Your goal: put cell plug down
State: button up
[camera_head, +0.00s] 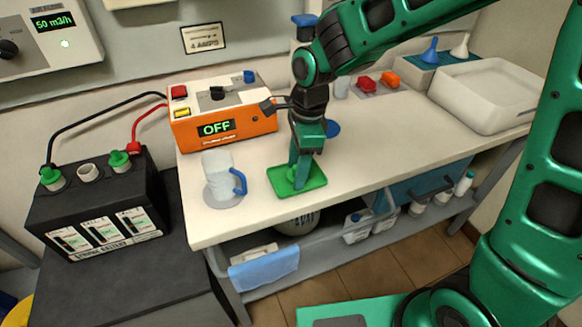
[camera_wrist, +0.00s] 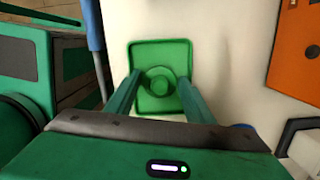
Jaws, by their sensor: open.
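The green cell plug (camera_wrist: 161,82) sits on the small green tray (camera_wrist: 145,50). In the head view the tray (camera_head: 313,183) lies near the front edge of the white bench, and my fingers mostly hide the plug. My gripper (camera_head: 297,178) points down over the tray. In the wrist view my gripper (camera_wrist: 159,78) is open, with one finger on each side of the plug and visible gaps between. The black battery (camera_head: 100,215) at left has a green plug on each outer cell; its middle cell neck (camera_head: 88,172) is open.
A clear jug (camera_head: 218,172) with a blue handle stands left of the tray. The orange charger (camera_head: 222,122) showing OFF is behind, cabled to the battery. A white basin (camera_head: 490,95) is at the back right.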

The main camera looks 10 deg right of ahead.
notch_tip(320, 180, up, 12)
jog(key=d, duration=0.1)
jog(key=shift+d, duration=0.2)
jog(key=shift+w+r, duration=0.1)
jog(key=s+d+f+n+h, duration=0.1)
jog(key=s+d+n, duration=0.2)
jog(key=d, duration=0.8)
jog(key=s+d+n, duration=0.2)
jog(key=s+d, duration=0.1)
jog(key=d, duration=0.8)
jog(key=s+d+f+n, duration=0.2)
jog(key=s+d, duration=0.3)
jog(key=s, duration=0.2)
jog(key=s+d+f+n, duration=0.2)
jog(key=s+d, duration=0.3)
jog(key=s, duration=0.3)
jog(key=shift+d+n, duration=0.25)
jog(key=shift+n, duration=0.55)
